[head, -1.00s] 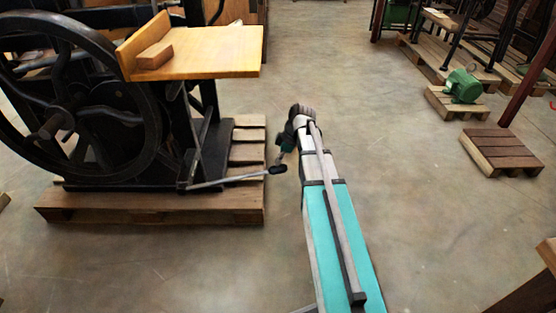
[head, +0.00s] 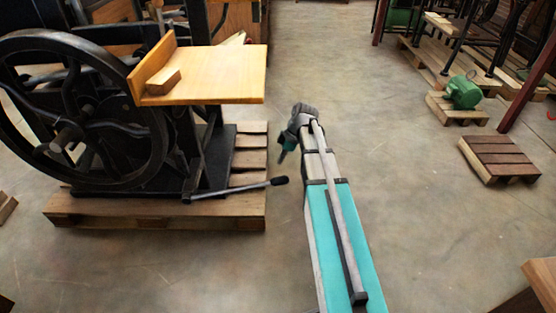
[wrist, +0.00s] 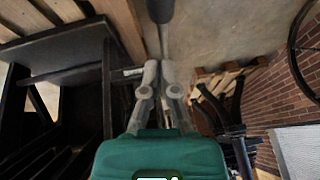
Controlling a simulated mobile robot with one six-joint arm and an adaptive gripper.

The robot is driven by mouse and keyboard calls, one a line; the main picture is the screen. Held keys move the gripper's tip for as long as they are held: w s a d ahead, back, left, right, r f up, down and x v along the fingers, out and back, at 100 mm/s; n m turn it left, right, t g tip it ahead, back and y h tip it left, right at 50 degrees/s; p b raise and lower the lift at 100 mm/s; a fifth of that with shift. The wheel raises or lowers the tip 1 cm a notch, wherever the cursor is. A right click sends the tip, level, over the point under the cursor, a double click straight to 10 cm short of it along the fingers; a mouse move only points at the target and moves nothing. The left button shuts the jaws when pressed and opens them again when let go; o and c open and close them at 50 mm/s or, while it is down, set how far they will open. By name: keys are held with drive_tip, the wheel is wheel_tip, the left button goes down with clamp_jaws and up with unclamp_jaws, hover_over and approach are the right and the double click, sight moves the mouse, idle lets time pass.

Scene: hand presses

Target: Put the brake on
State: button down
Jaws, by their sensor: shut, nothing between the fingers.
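A thin metal lever (head: 235,188) with a black grip at its free end sticks out low from the foot of the black hand press (head: 190,165). It runs right, slightly rising, over the pallet to just past its edge. My gripper (head: 281,160) is shut and empty, just above the grip in the head view, with a small gap. In the wrist view the shut fingers (wrist: 158,68) point toward the lever's rod, and the black grip (wrist: 161,10) is at the top edge. The wrist view does not clearly show whether they touch.
The press has a big spoked flywheel (head: 75,110) and a wooden board (head: 205,75) with a small block above the lever. It stands on a wooden pallet (head: 155,210). Small pallets and a green motor (head: 463,92) are at the right. The floor between is clear.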

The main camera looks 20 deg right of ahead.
drive_tip(key=p+v, duration=0.6)
drive_tip(key=v, duration=0.1)
drive_tip(key=shift+d, duration=0.35)
drive_tip(key=shift+s, duration=0.2)
idle(0.4)
